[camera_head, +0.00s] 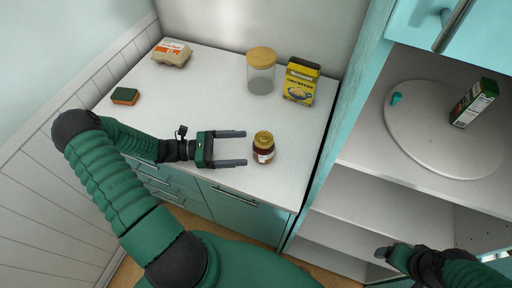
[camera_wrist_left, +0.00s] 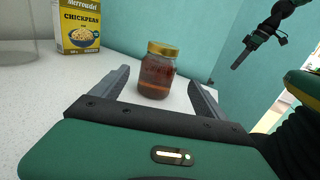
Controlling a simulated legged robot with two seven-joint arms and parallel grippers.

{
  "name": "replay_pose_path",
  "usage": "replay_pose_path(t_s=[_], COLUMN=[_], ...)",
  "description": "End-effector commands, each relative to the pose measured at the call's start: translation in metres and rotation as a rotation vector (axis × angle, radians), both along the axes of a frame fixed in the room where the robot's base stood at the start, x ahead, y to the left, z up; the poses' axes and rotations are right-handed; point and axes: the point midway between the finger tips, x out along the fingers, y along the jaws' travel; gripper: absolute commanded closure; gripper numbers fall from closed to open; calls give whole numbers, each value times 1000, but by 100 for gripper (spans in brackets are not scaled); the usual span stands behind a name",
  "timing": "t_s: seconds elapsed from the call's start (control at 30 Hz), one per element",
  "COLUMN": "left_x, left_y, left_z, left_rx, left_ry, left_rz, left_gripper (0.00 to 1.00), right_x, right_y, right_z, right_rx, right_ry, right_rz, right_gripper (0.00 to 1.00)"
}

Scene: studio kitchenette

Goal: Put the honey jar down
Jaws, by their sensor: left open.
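The honey jar (camera_head: 263,148) stands upright on the white countertop, with a gold lid and dark amber contents. My left gripper (camera_head: 245,148) is open, its two fingers pointing at the jar from the left. In the left wrist view the jar (camera_wrist_left: 157,72) stands just beyond and between the fingertips of the left gripper (camera_wrist_left: 160,85), with no finger seen pressing on it. My right gripper (camera_head: 384,252) shows at the bottom right, by the shelves; its jaw state is unclear.
On the countertop (camera_head: 200,95) are a glass canister (camera_head: 261,78), a yellow chickpea box (camera_head: 300,85), an egg carton (camera_head: 172,54) and a sponge (camera_head: 125,96). An open cabinet at right holds a round white board (camera_head: 430,140) with a carton (camera_head: 474,103) on it. Counter around the jar is clear.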

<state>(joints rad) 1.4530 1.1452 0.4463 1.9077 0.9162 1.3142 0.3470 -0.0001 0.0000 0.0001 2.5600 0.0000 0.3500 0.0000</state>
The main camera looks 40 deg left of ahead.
Motion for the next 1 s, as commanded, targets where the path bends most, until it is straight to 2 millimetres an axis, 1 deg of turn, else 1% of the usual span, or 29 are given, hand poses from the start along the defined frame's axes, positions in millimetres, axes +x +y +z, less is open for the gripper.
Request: replay_pose_path(t_s=[0.03,0.1,0.2,0.27,1.0], left_x=[-7,-16,-24,-27,-28], left_y=[10,20,31,34,35], left_z=[-2,-2,-1,-1,0], left_rx=[3,2,2,1,0], left_ry=[0,0,0,1,0], left_rz=[3,2,1,0,-1], left_gripper=[16,16,16,16,16], right_x=[0,0,0,0,0], right_y=[0,0,0,0,0], right_z=[-4,-6,-8,-8,-7], right_rx=[0,0,0,0,0], right_ry=[0,0,0,0,0], right_rz=[0,0,0,0,0], right_gripper=[22,22,22,22,22])
